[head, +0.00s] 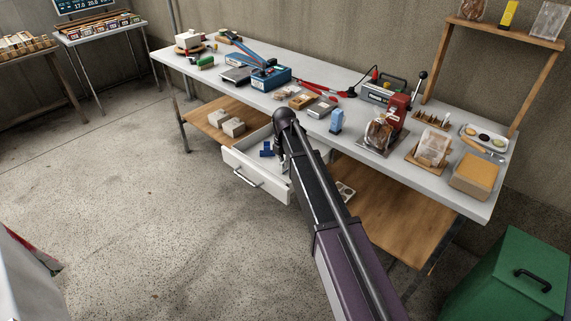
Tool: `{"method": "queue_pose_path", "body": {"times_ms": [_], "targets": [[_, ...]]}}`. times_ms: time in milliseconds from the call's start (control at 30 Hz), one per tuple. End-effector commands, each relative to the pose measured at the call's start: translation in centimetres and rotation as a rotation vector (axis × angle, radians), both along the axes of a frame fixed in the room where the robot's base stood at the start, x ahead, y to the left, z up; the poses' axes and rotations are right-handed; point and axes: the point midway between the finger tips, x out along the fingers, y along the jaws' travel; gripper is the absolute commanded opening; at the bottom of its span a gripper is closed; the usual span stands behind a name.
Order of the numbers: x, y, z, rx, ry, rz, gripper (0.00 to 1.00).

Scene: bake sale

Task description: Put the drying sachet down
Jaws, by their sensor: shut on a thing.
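My gripper (281,160) points down over the open white drawer (242,176) under the table. It is small and partly covered by my own arm. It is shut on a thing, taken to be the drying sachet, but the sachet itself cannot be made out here. Blue pieces (267,149) lie in the drawer to the left of the gripper. The right part of the drawer is hidden behind my arm. I cannot tell whether the held thing touches the drawer floor.
The long white table (230,98) holds a blue device (268,79), a light-blue bottle (336,121), a red machine (398,108) and a tan box (475,175). A wooden lower shelf (395,217) runs beneath. A green bin (508,280) stands at the lower right.

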Motion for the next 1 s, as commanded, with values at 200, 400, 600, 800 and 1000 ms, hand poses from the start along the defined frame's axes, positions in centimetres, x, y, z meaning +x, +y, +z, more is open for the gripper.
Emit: {"method": "queue_pose_path", "body": {"times_ms": [200, 400, 600, 800, 1000], "targets": [[0.00, 0.01, -0.29, 0.000, 0.000, 0.000, 0.00], [-0.01, 0.02, -0.29, 0.000, 0.000, 0.000, 0.48], [0.00, 0.03, -0.29, 0.000, 0.000, 0.000, 0.48], [-0.02, 0.03, -0.23, 0.000, 0.000, 0.000, 0.48], [-0.01, 0.03, 0.33, 0.000, 0.000, 0.000, 0.48]]}}
